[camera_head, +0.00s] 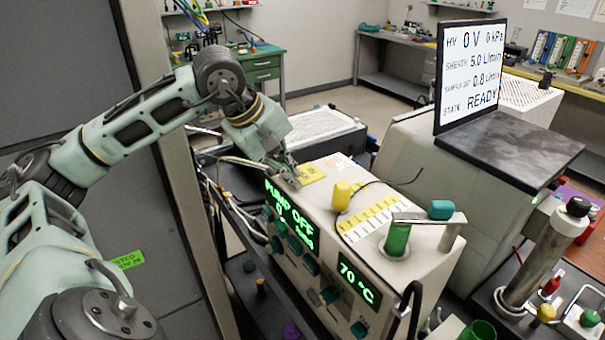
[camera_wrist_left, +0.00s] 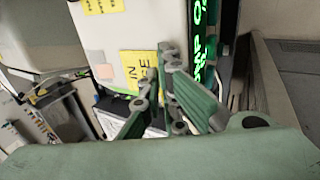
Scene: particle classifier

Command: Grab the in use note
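The yellow in use note (camera_head: 311,173) lies on the top left edge of the white instrument box (camera_head: 372,262), beside the green PUMP OFF display. In the left wrist view the note (camera_wrist_left: 138,66) shows dark lettering, partly hidden by my fingers. My left gripper (camera_head: 291,177) is at the note's left edge, fingers pointing down. In the wrist view its fingertips (camera_wrist_left: 160,76) are close together and overlap the note's edge. I cannot tell whether they touch or pinch it. My right gripper is not in view.
A yellow knob (camera_head: 342,195) and a green cylinder with a metal handle (camera_head: 397,238) stand on the box top. A second small note (camera_head: 336,160) lies behind the first. A screen reading READY (camera_head: 470,75) stands behind right. Cables hang left of the box.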

